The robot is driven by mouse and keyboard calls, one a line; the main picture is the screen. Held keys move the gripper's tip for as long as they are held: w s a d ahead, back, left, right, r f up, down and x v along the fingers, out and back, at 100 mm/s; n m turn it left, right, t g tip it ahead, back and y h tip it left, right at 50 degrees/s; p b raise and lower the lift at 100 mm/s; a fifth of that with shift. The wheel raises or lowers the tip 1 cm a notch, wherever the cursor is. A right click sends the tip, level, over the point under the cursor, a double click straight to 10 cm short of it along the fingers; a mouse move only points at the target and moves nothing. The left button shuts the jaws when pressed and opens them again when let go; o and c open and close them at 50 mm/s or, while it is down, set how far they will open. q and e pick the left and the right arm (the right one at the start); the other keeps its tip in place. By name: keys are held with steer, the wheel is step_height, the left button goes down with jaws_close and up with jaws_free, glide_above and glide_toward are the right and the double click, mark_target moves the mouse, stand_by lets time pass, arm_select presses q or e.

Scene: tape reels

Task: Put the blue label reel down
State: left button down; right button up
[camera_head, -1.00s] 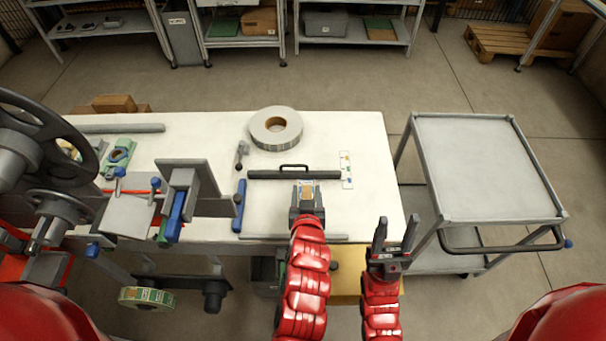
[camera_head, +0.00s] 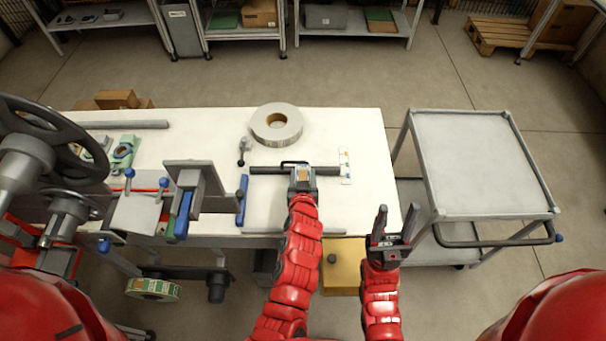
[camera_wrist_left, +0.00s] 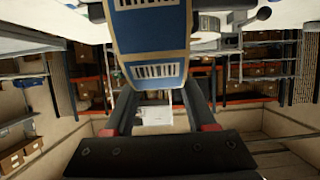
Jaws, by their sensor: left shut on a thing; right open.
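The blue label reel (camera_wrist_left: 150,45) shows large in the left wrist view, with blue labels, white barcodes and a tan edge. It is between the fingers of my left gripper (camera_wrist_left: 165,100), which is shut on it. In the head view my left gripper (camera_head: 302,180) is over the front half of the white table (camera_head: 350,130), at the dark bar with a handle (camera_head: 265,171). The gripper mostly hides the reel there. I cannot tell whether the reel touches the table. My right gripper (camera_head: 391,240) is open and empty, fingers up, off the table's front right corner.
A large white reel (camera_head: 291,132) lies flat behind the bar. A machine with a handwheel (camera_head: 60,125) and blue-knobbed clamps (camera_head: 185,205) fills the left. A green-labelled reel (camera_head: 153,290) hangs below. A grey cart (camera_head: 480,160) stands right. The table's right end is clear.

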arm_select(q)
steer(key=shift+f, duration=0.15)
steer(key=shift+c, duration=1.1)
jaws_free()
steer(key=shift+r, duration=0.3)
steer(key=shift+s+f, duration=0.1)
steer(key=shift+s, duration=0.25)
steer(key=b+v, duration=0.4)
steer(key=v, duration=0.7)
steer(key=shift+s, duration=0.15)
